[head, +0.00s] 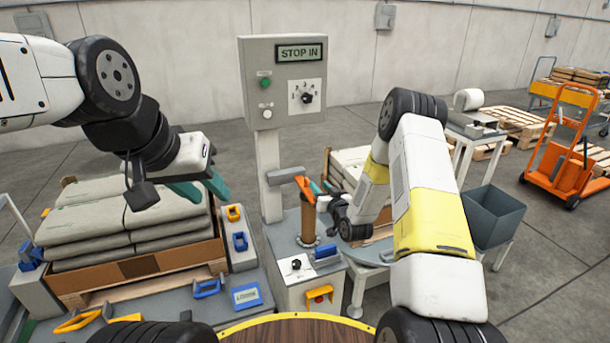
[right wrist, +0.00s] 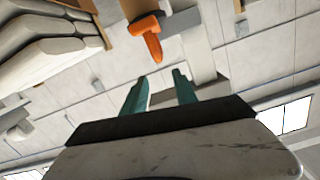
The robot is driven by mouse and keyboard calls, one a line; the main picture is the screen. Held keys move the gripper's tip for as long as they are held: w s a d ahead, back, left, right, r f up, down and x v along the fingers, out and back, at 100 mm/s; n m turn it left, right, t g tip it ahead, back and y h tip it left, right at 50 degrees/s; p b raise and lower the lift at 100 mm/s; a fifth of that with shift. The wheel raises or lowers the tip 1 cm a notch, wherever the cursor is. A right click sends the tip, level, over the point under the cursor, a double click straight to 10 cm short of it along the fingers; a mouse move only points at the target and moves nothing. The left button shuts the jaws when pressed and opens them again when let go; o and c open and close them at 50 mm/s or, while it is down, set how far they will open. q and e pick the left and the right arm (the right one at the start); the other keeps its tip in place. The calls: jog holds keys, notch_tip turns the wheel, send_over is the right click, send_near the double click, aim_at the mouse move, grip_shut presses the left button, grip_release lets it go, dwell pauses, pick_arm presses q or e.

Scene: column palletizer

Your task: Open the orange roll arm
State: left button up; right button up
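The orange roll arm (head: 304,186) sits at the top of a brown upright column (head: 308,218) below the control panel. It also shows in the right wrist view (right wrist: 150,38), just beyond my fingertips. My right gripper (head: 318,190) is close to the arm's right side in the head view. In the right wrist view its two teal fingers (right wrist: 158,80) are apart with nothing between them, and a gap shows between fingertips and orange arm. My left gripper (head: 205,190) hangs above the grey sacks with its teal fingers apart and empty.
A grey panel reading "STOP IN" (head: 285,80) stands behind the column. Stacked grey sacks (head: 120,225) are at left. A grey bin (head: 493,217) and an orange trolley (head: 565,165) stand at right.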

aim_at(307, 180)
jog(key=shift+t, duration=0.3)
jog(key=w+a+f, duration=0.1)
jog(key=w, duration=0.1)
jog(key=w+a+f, duration=0.1)
jog(key=w, duration=0.1)
jog(key=w+a+f, duration=0.1)
jog(key=w, duration=0.2)
jog(key=shift+w+a, duration=0.1)
jog(key=c, duration=0.7)
grip_shut()
dwell(0.6)
